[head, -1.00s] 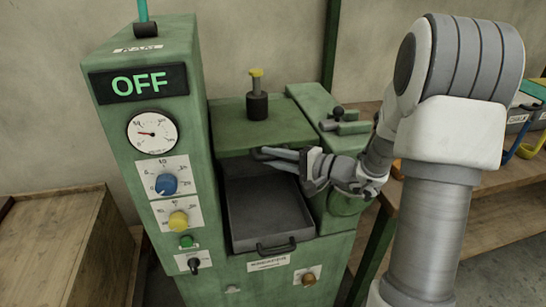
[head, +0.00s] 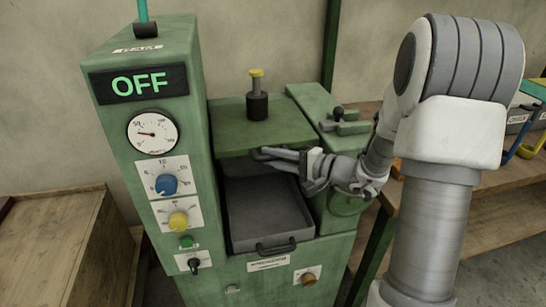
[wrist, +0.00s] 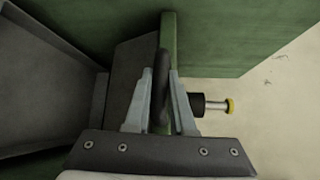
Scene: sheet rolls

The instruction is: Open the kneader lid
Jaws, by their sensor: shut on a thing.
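The kneader is a green machine, and its flat green lid (head: 228,138) lies over the back part, above a grey tray (head: 262,212). A black post with a yellow cap (head: 257,92) stands on the lid; it also shows in the wrist view (wrist: 213,105). My gripper (head: 272,157) reaches in from the right at the lid's front edge. In the wrist view its fingers (wrist: 160,85) are shut around a dark handle bar (wrist: 161,70) along that edge. The fingers hide part of the handle. I cannot tell exactly how far the lid is tilted.
A green control column (head: 120,120) with an OFF display, gauge and knobs stands left of the lid. A green side block with a clamp (head: 345,126) is on the right. A wooden crate (head: 60,240) stands at far left, a wooden bench (head: 490,195) at right.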

